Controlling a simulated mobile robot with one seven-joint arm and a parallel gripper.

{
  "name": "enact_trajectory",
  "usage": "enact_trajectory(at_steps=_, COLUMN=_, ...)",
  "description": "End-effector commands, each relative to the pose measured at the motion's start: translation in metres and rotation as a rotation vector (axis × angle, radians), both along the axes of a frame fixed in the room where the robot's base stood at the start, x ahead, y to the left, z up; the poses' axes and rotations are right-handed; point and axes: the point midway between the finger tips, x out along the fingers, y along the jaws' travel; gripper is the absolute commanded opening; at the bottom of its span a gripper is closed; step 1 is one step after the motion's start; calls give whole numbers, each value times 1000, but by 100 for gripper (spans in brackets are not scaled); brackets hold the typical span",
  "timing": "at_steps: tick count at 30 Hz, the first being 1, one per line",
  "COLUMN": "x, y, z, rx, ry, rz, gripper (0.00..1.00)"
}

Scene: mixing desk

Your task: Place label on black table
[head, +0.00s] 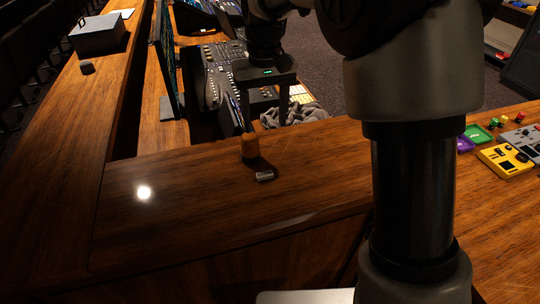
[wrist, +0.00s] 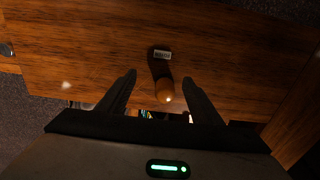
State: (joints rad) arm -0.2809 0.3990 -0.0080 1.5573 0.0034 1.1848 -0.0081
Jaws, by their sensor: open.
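The label (head: 264,176) is a small pale block lying on the brown wooden desk. In the wrist view the label (wrist: 162,54) shows dark lettering and lies beyond my fingertips. My gripper (wrist: 159,78) is open and empty, pointing down above the desk. In the head view my gripper (head: 268,108) hangs above and behind the label. I cannot clearly make out a black table.
A mixing console (head: 222,75) and screens stand behind the desk. A grey crumpled cloth (head: 293,115) lies behind the wooden surface. A yellow device (head: 505,160) and coloured trays are at right. A grey box (head: 97,34) sits far left. The desk's left front is clear.

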Motion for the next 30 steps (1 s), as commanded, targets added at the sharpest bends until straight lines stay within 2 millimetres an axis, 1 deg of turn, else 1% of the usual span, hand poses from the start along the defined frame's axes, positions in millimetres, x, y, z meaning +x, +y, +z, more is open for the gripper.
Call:
enact_trajectory(at_steps=5, x=-1, y=0, z=-32, rx=-2, ry=6, rz=0, gripper=59)
enact_trajectory(at_steps=12, x=-2, y=0, z=-84, rx=-2, ry=6, rz=0, gripper=59)
enact_trajectory(at_steps=15, x=-2, y=0, z=-102, rx=-1, ry=5, rz=0, gripper=59)
enact_trajectory(at_steps=18, x=-1, y=0, z=-113, rx=-1, ry=2, rz=0, gripper=59)
enact_trajectory(at_steps=23, x=-2, y=0, z=-122, rx=-1, ry=3, rz=0, gripper=59)
enact_trajectory(at_steps=25, x=-4, y=1, z=-128, rx=-1, ry=3, rz=0, gripper=59)
enact_trajectory(at_steps=30, x=-10, y=3, z=-155, rx=-2, ry=5, rz=0, gripper=59)
